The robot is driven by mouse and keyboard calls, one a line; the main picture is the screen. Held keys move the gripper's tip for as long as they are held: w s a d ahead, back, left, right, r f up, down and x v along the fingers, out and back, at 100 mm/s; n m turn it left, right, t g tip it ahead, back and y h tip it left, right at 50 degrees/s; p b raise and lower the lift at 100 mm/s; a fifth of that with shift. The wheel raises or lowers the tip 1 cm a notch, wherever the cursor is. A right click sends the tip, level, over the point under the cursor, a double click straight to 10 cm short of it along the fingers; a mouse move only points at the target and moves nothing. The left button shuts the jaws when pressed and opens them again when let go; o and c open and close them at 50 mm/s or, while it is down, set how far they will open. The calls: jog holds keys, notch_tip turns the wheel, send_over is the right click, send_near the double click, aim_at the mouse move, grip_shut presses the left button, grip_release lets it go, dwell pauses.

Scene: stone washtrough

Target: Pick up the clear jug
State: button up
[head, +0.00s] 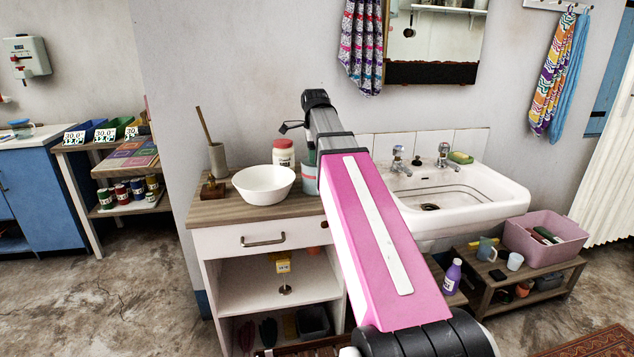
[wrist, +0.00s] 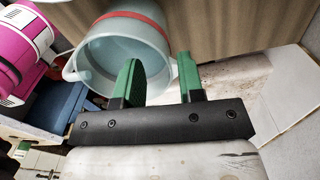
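The clear jug (wrist: 92,62), pale blue-grey with a red band and a handle at its left, shows in the wrist view with its mouth towards the camera. In the head view the jug (head: 308,180) stands on the wooden top left of the basin, partly hidden by my arm. My gripper (wrist: 160,78) has two green fingers apart. The left finger overlaps the jug's mouth and the right finger is just outside its right rim, so the jug's wall appears to lie between them. I cannot tell whether either finger touches it.
A cup with a stick (head: 217,159) is farther left. The white basin (head: 470,195) with taps is at the right. A mirror (head: 433,40) hangs behind.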

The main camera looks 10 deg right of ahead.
notch_tip(320, 180, down, 4)
jog(key=shift+d+f, duration=0.1)
jog(key=shift+d, duration=0.05)
grip_shut()
dwell(0.3)
